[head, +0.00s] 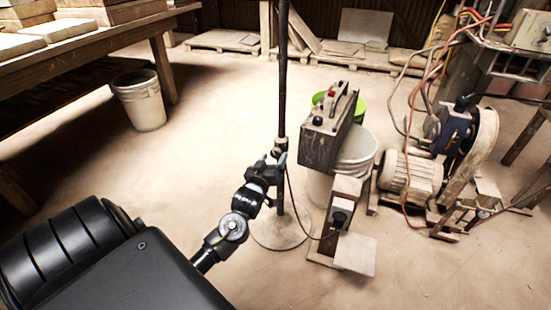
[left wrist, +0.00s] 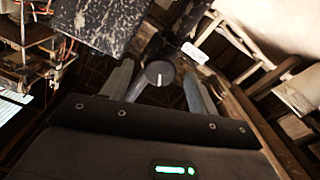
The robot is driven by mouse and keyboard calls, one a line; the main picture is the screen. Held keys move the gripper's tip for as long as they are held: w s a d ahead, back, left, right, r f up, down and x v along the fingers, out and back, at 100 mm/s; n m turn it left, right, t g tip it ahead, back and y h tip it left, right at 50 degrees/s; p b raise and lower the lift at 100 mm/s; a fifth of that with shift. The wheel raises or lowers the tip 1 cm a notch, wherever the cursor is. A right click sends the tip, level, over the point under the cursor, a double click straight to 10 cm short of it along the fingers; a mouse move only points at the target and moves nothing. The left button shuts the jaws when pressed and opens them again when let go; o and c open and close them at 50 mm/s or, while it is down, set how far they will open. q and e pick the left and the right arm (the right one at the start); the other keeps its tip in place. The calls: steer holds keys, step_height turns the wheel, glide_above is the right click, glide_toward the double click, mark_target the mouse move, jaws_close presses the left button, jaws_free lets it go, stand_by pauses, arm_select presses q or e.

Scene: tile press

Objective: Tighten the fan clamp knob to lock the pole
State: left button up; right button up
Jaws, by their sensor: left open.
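The dark upright fan pole (head: 282,70) rises from a round base (head: 262,238) on the floor. The clamp (head: 280,146) sits low on the pole in the head view. In the left wrist view, the round dark clamp knob (left wrist: 159,73) has a white line on its face. My left gripper (head: 273,160) is open at the clamp, with its fingertips close to it. In the left wrist view, the knob appears between the two spread fingers (left wrist: 160,88); I cannot tell whether either finger touches it. My right gripper is not in view.
A foot pedal stand (head: 342,215) and cable are close to the base. A motor (head: 410,177) is farther right. A wooden bench (head: 100,45) is at left.

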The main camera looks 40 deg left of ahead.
arm_select(q)
steer(key=shift+b+x, duration=0.3)
steer(key=shift+x, duration=1.05)
steer(key=shift+c, duration=0.3)
steer(key=c, duration=0.9)
